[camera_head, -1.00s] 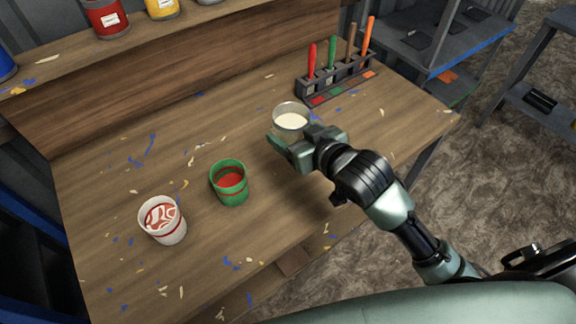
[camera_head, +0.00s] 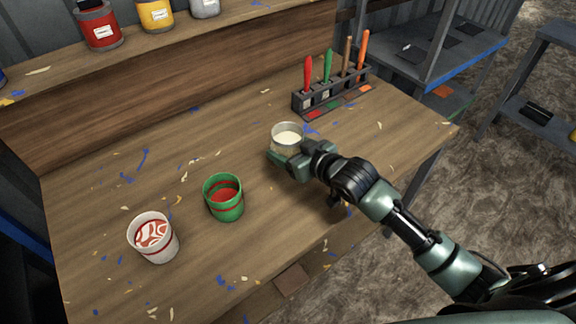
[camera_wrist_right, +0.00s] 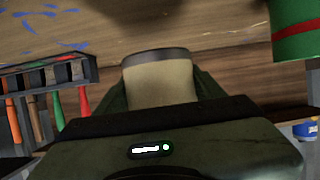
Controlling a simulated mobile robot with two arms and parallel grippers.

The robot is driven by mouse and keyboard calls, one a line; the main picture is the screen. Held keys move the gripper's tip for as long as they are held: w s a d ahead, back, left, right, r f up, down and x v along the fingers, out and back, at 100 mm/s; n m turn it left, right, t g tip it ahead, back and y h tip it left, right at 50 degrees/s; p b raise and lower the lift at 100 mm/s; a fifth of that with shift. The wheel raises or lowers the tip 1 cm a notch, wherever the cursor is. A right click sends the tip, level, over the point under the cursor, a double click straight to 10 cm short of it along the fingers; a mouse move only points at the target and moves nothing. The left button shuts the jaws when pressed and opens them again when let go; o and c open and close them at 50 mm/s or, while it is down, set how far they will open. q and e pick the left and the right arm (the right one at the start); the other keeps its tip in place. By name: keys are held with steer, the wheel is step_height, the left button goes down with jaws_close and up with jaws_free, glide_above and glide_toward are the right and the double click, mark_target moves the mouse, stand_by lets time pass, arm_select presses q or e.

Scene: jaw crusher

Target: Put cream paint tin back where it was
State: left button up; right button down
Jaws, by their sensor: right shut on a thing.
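The cream paint tin (camera_head: 287,137) is an open-topped tin with cream paint inside, at the middle of the workbench in the head view. My right gripper (camera_head: 291,158) is shut on it, with its fingers around the tin's lower sides. The tin also shows between the fingers in the right wrist view (camera_wrist_right: 160,80), with the gripper body (camera_wrist_right: 165,135) hiding one end of it. It looks roughly upright; I cannot tell whether it touches the bench. My left gripper is not in view.
A green tin with red paint (camera_head: 223,199) and a white tin with red streaks (camera_head: 154,238) stand to the left. A dark rack (camera_head: 333,95) holds several coloured-handled tools behind. More tins, including a red one (camera_head: 98,26), stand on the raised shelf.

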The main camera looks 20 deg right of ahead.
mark_target(288, 174)
steer(key=shift+f, duration=3.2)
steer(key=shift+c, duration=1.1)
jaws_free()
steer(key=shift+f, duration=0.15)
steer(key=shift+s+d, duration=0.1)
steer(key=shift+s, duration=0.2)
steer(key=v, duration=1.1)
steer(key=shift+s+r, duration=0.2)
steer(key=shift+r, duration=0.1)
